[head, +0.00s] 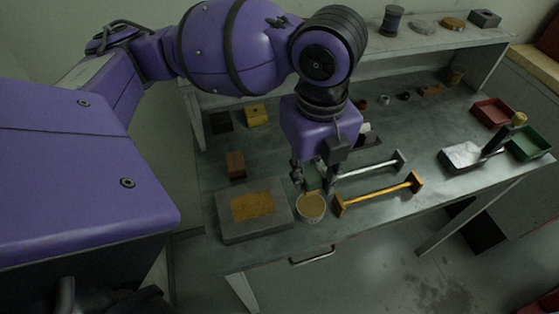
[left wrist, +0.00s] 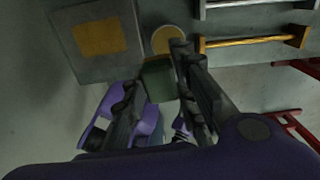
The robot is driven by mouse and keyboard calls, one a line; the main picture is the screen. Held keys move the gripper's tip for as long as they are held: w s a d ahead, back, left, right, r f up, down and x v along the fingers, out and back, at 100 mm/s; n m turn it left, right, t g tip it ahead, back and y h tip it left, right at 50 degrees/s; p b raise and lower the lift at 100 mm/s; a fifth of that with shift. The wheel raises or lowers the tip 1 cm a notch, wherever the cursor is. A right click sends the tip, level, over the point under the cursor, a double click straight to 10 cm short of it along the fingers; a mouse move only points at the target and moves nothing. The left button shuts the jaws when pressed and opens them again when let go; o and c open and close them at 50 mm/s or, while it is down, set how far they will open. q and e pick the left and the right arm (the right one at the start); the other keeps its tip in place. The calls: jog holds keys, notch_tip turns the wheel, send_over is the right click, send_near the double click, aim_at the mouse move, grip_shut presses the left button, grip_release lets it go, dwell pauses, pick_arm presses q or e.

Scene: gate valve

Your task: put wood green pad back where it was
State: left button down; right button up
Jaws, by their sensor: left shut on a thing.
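My left gripper (head: 311,182) points down over the front half of the workbench and is shut on the green pad (head: 314,170). The fingers partly hide the pad in the head view. In the left wrist view the green pad (left wrist: 157,82) shows as a dark green block with a brown edge between the two fingers. It appears beside the round tan-topped cup (head: 311,206), but I cannot tell whether it touches the bench. My right gripper is not in view.
A grey slab with a yellow-brown patch (head: 226,226) lies left of the cup. A yellow bar (head: 379,195) and a grey bar (head: 370,172) lie to the right. A brown block (head: 235,164) and yellow block (head: 256,114) stand behind. Red (head: 490,112) and green (head: 527,143) trays sit far right.

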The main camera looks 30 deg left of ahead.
pick_arm(q)
jog(key=shift+m, duration=0.4)
jog(key=shift+w+a+f, duration=0.2)
jog(key=w+a+f, duration=0.4)
jog(key=w+a+f+b, duration=0.1)
jog(key=w+a+f, duration=0.3)
jog(key=w, duration=0.1)
jog(key=shift+w+a+f+b, duration=0.1)
jog(key=shift+a+f+b, duration=0.1)
jog(key=shift+f+b, duration=0.1)
jog(key=shift+w+a+f, duration=0.1)
jog(key=shift+f, duration=0.1)
notch_tip(320, 180, down, 3)
jog(key=shift+w+a+f, duration=0.15)
jog(key=shift+f, duration=0.15)
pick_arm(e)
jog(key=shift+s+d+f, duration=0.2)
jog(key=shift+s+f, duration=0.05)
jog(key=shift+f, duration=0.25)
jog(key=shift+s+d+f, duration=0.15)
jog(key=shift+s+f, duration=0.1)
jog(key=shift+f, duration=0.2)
